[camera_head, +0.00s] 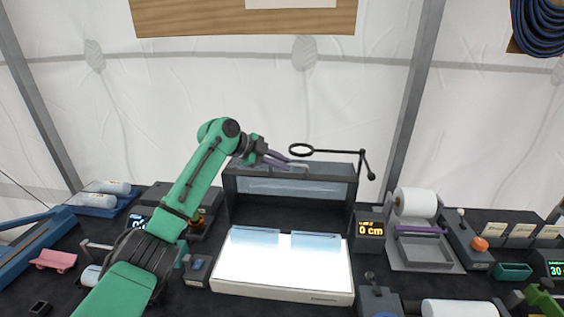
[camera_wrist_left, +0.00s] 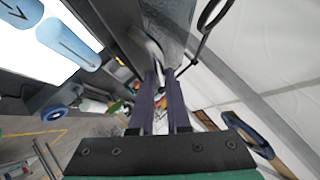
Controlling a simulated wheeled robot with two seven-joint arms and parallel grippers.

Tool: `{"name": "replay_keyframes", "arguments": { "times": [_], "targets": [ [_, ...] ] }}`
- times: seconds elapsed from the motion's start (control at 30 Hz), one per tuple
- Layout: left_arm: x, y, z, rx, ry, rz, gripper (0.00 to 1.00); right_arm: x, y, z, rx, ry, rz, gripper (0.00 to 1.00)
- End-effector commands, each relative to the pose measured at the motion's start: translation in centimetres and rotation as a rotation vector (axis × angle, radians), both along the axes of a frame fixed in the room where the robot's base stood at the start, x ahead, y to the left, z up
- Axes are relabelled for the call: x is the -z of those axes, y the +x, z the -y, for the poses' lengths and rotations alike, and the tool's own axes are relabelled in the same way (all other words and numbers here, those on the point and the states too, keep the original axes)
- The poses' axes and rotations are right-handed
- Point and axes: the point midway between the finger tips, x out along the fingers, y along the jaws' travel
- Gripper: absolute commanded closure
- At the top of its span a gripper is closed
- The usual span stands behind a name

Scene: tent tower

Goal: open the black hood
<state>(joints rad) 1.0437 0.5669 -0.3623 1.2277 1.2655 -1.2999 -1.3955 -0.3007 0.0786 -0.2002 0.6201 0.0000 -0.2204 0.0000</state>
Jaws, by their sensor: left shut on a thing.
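The black hood (camera_head: 232,190) stands at the back middle of the bench. A clear bluish panel (camera_head: 290,187) spans its upper front, and the space below the panel looks dark and open. My left gripper (camera_head: 300,163) reaches in from the left at the hood's top edge. Its purple fingers are shut on a thin grey bar, which looks like the hood's handle; the bar (camera_wrist_left: 153,50) shows at the fingertips in the left wrist view. The fingers partly hide the grip. My right gripper is not in view.
A lit white light box (camera_head: 282,270) with two bluish pieces lies before the hood. A black ring on a stand (camera_head: 302,150) rises beside the hood's top. A display (camera_head: 370,228) and a white roll (camera_head: 417,203) stand to the right. The bench is crowded.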

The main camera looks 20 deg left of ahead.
Motion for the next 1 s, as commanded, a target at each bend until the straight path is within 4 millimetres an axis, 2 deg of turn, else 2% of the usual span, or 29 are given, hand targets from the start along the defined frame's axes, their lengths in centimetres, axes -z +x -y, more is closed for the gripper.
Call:
{"name": "replay_keyframes", "arguments": {
  "times": [0.07, 0.1, 0.17, 0.2, 0.57, 0.77, 1.0],
  "targets": [
    [-0.1, 0.0, 0.1, 0.001, -0.002, 0.001, 1.00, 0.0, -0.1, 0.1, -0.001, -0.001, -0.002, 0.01],
    [-0.1, 0.0, 0.1, 0.001, -0.002, 0.001, 0.82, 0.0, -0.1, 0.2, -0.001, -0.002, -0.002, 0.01],
    [-0.1, 0.0, 0.1, 0.001, -0.003, 0.002, 0.59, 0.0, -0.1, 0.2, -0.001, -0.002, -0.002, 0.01],
    [-0.1, 0.0, 0.1, 0.000, -0.002, 0.002, 0.55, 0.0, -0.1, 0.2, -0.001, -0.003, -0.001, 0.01],
    [-0.3, -0.3, -0.4, 0.000, -0.002, 0.004, 0.55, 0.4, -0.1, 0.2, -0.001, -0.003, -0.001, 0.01],
    [-2.3, -3.0, -3.1, -0.003, 0.001, 0.007, 0.55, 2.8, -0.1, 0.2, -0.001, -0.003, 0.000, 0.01],
    [-6.4, -7.2, -7.0, -0.002, 0.000, 0.006, 0.55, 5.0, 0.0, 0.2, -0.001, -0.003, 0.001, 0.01]
  ]
}}
